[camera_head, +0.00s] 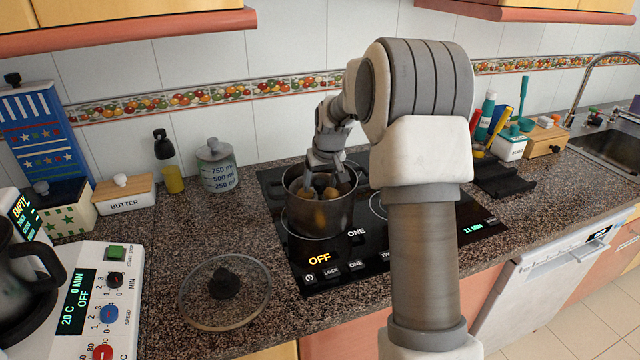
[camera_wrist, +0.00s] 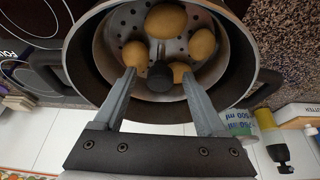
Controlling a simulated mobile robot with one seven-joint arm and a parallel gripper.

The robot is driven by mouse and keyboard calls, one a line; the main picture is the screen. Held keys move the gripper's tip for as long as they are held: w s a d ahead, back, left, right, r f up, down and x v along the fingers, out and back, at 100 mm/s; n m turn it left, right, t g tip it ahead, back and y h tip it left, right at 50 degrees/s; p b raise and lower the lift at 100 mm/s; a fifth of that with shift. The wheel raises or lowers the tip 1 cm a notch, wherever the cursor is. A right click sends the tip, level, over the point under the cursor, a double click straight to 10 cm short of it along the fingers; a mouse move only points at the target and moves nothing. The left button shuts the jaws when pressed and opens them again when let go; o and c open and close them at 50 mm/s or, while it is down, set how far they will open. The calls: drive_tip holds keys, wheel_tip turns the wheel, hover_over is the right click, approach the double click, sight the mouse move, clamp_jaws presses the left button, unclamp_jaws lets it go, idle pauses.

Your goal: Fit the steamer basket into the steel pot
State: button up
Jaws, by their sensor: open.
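The steel pot (camera_head: 318,218) stands on the left part of the black cooktop; its wall also shows in the wrist view (camera_wrist: 82,72). The perforated steamer basket (camera_wrist: 127,22) is inside the pot's rim, with several potatoes (camera_wrist: 165,21) in it. A post with a black knob (camera_wrist: 160,79) rises from its middle. My gripper (camera_head: 325,172) points down into the pot mouth. Its two fingers (camera_wrist: 159,76) are open, one on each side of the knob, with gaps visible. How firmly the basket sits in the pot is hidden.
A glass lid (camera_head: 228,291) lies on the counter front left of the cooktop (camera_head: 385,235). A measuring canister (camera_head: 216,165), an oil bottle (camera_head: 169,163) and a butter box (camera_head: 124,190) stand at the back left. A black rack (camera_head: 500,180) is at the right.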

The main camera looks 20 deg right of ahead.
drive_tip(key=v, duration=1.6)
drive_tip(key=shift+s+r+p, duration=0.15)
drive_tip(key=shift+r+p, duration=0.15)
drive_tip(key=shift+p, duration=0.1)
drive_tip(key=s+a+r, duration=0.2)
drive_tip(key=s+a, duration=0.2)
drive_tip(key=s, duration=0.3)
drive_tip(key=s+a+r, duration=0.2)
drive_tip(key=s+a, duration=0.2)
drive_tip(key=s, duration=0.4)
drive_tip(key=s+a+f, duration=0.2)
drive_tip(key=s, duration=0.5)
drive_tip(key=s+a+f+t, duration=0.1)
drive_tip(key=s+f, duration=0.1)
drive_tip(key=s, duration=0.6)
drive_tip(key=shift+s+a+f+n, duration=0.25)
drive_tip(key=shift+a+f+n, duration=0.05)
drive_tip(key=shift+a+f, duration=0.1)
drive_tip(key=shift+d, duration=0.1)
